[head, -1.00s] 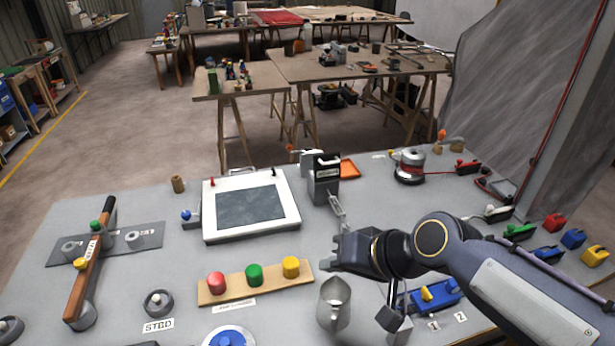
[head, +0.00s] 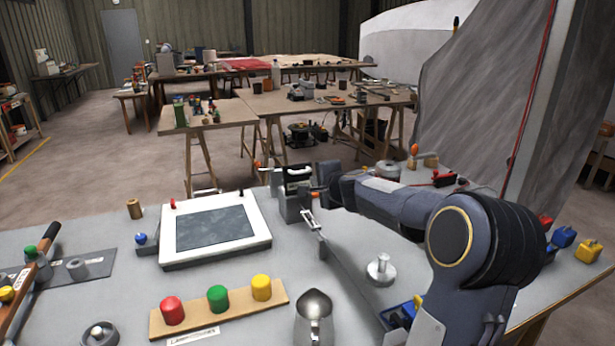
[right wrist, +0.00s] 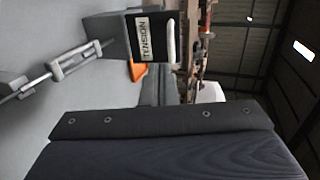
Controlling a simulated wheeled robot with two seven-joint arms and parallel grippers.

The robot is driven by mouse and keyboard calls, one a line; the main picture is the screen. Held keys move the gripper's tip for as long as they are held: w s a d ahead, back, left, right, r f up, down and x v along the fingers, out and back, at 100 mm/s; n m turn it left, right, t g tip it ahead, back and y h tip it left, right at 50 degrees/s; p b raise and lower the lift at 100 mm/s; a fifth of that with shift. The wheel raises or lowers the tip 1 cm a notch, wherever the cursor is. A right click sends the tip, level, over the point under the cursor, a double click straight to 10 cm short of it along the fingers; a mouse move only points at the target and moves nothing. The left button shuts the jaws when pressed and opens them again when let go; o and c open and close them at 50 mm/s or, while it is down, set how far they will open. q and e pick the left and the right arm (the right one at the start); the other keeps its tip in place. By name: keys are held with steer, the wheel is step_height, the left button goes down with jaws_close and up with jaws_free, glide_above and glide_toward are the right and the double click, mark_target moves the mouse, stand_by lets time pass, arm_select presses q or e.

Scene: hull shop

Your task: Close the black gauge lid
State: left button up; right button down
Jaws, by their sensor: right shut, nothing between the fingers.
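The tension gauge (head: 291,205) is a grey box near the back middle of the bench, with a chain-like link running from its front. Its black lid (head: 297,172) is at the top and looks raised, though its exact angle is hard to tell. In the right wrist view the black panel (right wrist: 152,22) bears a TENSION label and a white bar (right wrist: 171,37). My right gripper (head: 326,182) is shut and empty, close to the right of the gauge. Its fingertips are hard to make out, and I see no clear contact. My left gripper is not in view.
A white-framed screen (head: 261,251) lies left of the gauge. A board with red, green and yellow buttons (head: 218,298) and a metal jug (head: 314,318) are in front. A metal peg (head: 380,268) stands under my right arm.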

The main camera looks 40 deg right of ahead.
steer(key=w+d+p, duration=0.1)
steer(key=w+p, duration=0.1)
steer(key=w, duration=0.4)
steer(key=shift+d+f, duration=0.35)
steer(key=shift+f, duration=0.1)
